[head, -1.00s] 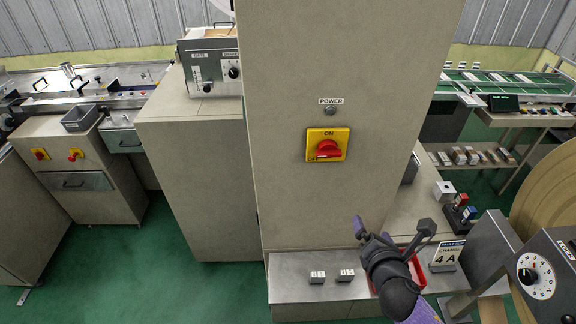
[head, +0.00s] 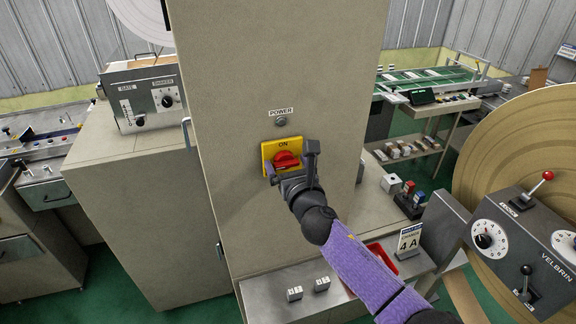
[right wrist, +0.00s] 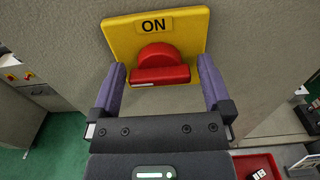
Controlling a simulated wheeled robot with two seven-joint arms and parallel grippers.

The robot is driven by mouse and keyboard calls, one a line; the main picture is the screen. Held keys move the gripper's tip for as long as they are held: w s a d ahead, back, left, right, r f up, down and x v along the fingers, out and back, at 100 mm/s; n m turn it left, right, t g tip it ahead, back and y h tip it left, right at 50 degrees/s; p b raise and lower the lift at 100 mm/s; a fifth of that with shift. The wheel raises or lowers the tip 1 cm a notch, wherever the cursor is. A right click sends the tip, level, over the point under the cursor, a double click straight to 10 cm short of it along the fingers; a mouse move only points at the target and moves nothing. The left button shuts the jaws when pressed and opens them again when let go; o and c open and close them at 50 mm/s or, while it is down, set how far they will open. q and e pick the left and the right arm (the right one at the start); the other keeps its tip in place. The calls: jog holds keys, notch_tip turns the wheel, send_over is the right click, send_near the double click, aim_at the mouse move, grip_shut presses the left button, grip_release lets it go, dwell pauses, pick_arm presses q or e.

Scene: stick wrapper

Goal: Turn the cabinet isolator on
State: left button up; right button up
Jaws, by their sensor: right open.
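The cabinet isolator is a red rotary knob (head: 287,159) on a yellow plate (head: 268,151) marked ON at its top, on the front of the tall beige cabinet (head: 235,70). In the right wrist view the red knob (right wrist: 160,66) shows its grip bar lying level across the yellow plate (right wrist: 122,37). My right gripper (head: 290,170) is at the plate's lower part, in front of it. Its two fingers (right wrist: 160,84) are spread wide, one on each side of the knob, with gaps between. The plate's lower label is hidden. My left gripper is not in view.
A round POWER lamp (head: 280,122) is above the isolator. A steel ledge (head: 265,291) with small labelled blocks and a red tray (head: 382,258) is below. At the right stand a large brown roll (head: 530,130) and a control box with dials (head: 530,250).

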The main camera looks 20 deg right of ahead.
jog(key=shift+c, duration=0.5)
jog(key=shift+s, duration=0.1)
jog(key=c, duration=1)
jog(key=shift+o, duration=0.2)
jog(key=shift+m, duration=0.4)
jog(key=m, duration=0.8)
jog(key=shift+d+f, duration=0.1)
jog(key=shift+d, duration=0.05)
jog(key=m, duration=0.5)
jog(key=shift+f, duration=0.1)
jog(key=shift+m+b, duration=0.3)
jog(key=shift+m, duration=1.6)
jog(key=shift+f, duration=0.1)
